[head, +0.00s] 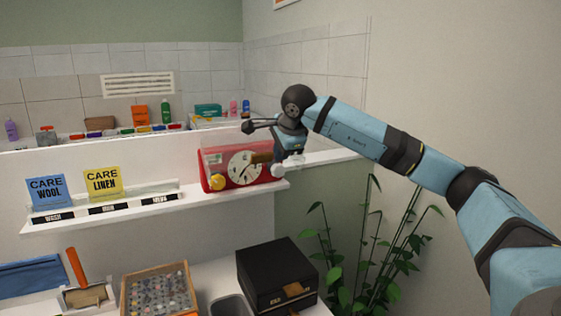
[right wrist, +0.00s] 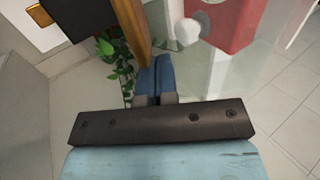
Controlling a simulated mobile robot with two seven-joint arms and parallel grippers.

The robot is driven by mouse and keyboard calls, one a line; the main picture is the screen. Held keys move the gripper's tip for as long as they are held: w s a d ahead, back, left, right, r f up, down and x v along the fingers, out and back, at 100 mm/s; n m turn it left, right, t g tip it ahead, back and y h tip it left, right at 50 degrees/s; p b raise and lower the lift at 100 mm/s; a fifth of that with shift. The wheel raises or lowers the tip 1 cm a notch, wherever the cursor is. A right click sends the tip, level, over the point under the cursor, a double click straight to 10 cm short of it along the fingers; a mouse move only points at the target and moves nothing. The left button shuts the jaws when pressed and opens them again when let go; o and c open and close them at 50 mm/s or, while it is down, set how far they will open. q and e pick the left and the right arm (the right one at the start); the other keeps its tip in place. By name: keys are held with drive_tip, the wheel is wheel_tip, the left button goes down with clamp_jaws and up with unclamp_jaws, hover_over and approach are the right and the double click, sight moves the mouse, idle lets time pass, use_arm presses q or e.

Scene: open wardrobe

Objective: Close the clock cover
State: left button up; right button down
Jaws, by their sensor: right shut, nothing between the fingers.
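The red clock (head: 212,182) stands on the white ledge in the head view, with a pale round dial and a yellow knob at its lower left. In the right wrist view its red body (right wrist: 236,20) is at the top right with a white knob. A see-through pane (right wrist: 222,72), apparently the cover, shows faintly below it; its exact angle is unclear. A brown strip (head: 262,158) crosses the dial's right side. My right gripper (head: 282,155) is at the clock's right end, its blue fingertips (right wrist: 154,80) together and empty. Contact is unclear. My left gripper is out of view.
The white ledge (head: 120,213) also carries blue and yellow care cards. Below are a black box (head: 272,272), a wooden tray of small pieces (head: 158,290) and a plant (head: 370,250). Bottles and other items line the shelf behind. The wall is close on the right.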

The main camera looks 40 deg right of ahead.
use_arm(q)
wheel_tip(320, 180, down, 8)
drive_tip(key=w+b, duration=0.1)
drive_tip(key=b, duration=1)
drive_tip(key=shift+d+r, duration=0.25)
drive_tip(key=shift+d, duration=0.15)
use_arm(e)
drive_tip(key=w+d+f+t+h, duration=0.1)
drive_tip(key=w+f+t, duration=0.2)
drive_tip(key=f, duration=1)
drive_tip(key=shift+w+d+t, duration=0.3)
drive_tip(key=shift+w+t, duration=0.1)
drive_tip(key=shift+w, duration=0.6)
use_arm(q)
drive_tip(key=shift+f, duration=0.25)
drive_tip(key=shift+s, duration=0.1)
use_arm(e)
drive_tip(key=shift+s, duration=0.1)
